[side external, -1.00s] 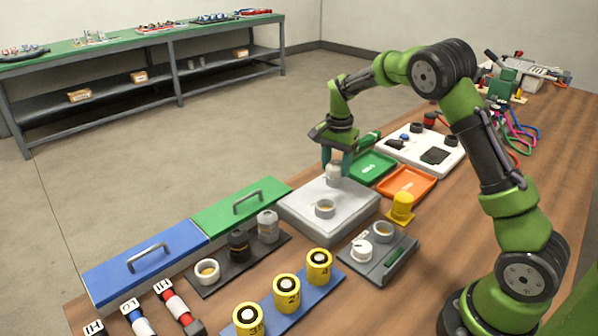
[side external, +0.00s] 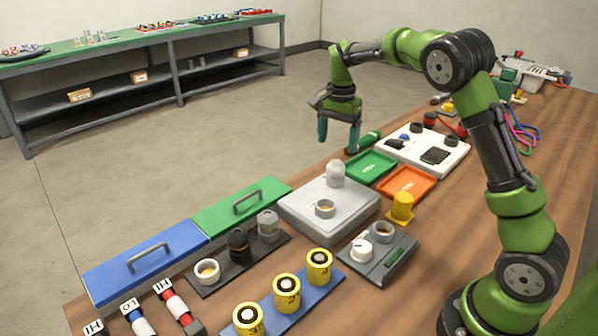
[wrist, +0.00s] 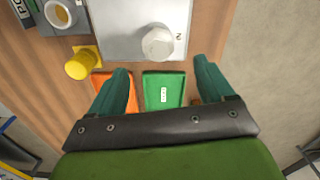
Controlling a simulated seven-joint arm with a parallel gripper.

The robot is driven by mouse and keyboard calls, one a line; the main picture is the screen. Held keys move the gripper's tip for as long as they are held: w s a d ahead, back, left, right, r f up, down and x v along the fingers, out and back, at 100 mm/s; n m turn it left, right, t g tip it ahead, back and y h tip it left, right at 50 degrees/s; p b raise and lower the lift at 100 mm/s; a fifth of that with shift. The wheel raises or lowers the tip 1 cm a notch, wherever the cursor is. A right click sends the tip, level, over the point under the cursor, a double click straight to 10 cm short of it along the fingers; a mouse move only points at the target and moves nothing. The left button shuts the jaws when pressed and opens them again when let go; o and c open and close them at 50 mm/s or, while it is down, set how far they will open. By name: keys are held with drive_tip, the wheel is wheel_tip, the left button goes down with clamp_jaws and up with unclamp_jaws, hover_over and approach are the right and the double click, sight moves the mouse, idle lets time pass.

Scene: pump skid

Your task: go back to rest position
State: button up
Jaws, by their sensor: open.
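My gripper (side external: 339,136) hangs above the table with its two teal fingers spread and nothing between them. In the wrist view my gripper (wrist: 160,84) is also open and empty. A light grey knob-like piece (side external: 335,174) stands on the grey plate (side external: 300,209), below and apart from the fingers. It also shows in the wrist view (wrist: 158,42), near a printed number 2.
A green tray (side external: 371,166) and an orange tray (side external: 407,183) lie right of the plate. A white board with parts (side external: 398,146) is behind them. A yellow piece (side external: 401,207) and yellow cylinders (side external: 287,291) stand nearer. The air around my gripper is clear.

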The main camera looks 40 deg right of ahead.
wheel_tip(320, 180, up, 9)
drive_tip(key=s+a+n+t+y, duration=0.1)
drive_tip(key=s+a+n+t, duration=0.2)
drive_tip(key=s, duration=0.9)
drive_tip(key=s+a+n+t+y, duration=0.1)
drive_tip(key=s+a+n+t, duration=0.3)
drive_tip(key=s+a+n, duration=0.5)
drive_tip(key=s+a+f, duration=0.1)
drive_tip(key=s+a, duration=0.1)
drive_tip(key=a, duration=0.2)
drive_tip(key=shift+s, duration=0.4)
